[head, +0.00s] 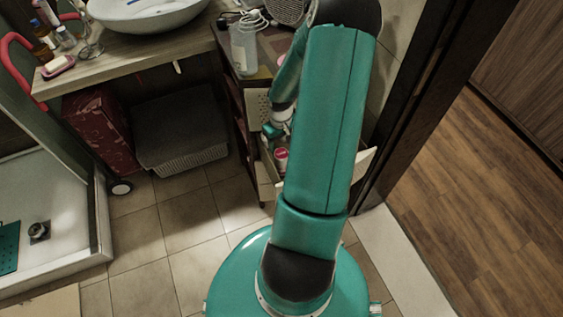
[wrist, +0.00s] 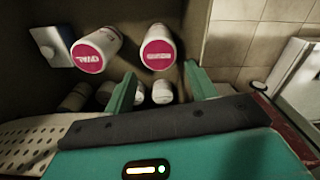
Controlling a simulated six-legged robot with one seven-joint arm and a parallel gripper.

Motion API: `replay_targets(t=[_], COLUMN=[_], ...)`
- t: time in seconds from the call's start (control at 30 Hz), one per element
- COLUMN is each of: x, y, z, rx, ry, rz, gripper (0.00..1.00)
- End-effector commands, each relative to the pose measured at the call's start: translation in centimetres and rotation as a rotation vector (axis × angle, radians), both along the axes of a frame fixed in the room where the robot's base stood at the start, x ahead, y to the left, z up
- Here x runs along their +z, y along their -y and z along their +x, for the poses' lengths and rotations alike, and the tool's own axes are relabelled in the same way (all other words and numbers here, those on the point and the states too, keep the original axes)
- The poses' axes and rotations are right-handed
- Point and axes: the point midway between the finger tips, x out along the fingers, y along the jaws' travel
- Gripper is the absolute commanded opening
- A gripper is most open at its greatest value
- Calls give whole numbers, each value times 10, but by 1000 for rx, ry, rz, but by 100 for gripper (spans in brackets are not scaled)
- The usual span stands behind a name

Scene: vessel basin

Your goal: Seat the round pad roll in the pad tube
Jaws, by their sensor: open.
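In the wrist view, my gripper (wrist: 160,70) is open, with its two green fingers apart and nothing held between them. A white cylinder with a pink round end (wrist: 157,48), lettered like "ROUND", lies just beyond the fingertips. Another white and pink cylinder (wrist: 97,49), lettered like "OVAL", is to its left. Several small plain whitish rolls (wrist: 162,93) sit lower, some between the fingers; I cannot tell which is the round pad roll. In the head view, my gripper (head: 273,130) is mostly hidden behind my arm, above a pink-and-white item (head: 281,154) in the open drawer.
The drawer (head: 264,172) is open below a countertop holding a clear bottle (head: 243,50). A perforated panel (wrist: 28,136) is at lower left in the wrist view. A pale-blue and white block (wrist: 50,46) stands beside the "OVAL" cylinder. A basket (head: 182,130) stands left.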

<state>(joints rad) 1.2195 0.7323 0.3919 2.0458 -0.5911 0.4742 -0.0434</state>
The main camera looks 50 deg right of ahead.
Motion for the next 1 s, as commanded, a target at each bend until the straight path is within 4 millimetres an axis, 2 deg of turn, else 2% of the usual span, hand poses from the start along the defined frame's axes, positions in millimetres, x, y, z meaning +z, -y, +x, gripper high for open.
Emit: replay_targets(t=[0.1, 0.33, 0.6, 0.87, 0.9, 1.0], x=[-19, -37, -75, -80, -79, -79], y=[0, 1, 0, 1, 1, 1], z=[-1, -3, -3, -3, -3, -3], rx=[2, 0, 0, 0, 0, 0], ry=[-2, -2, -1, -1, 0, 0], rz=[2, 1, 0, -2, -1, -1], gripper=[56, 56, 56, 56, 54, 35])
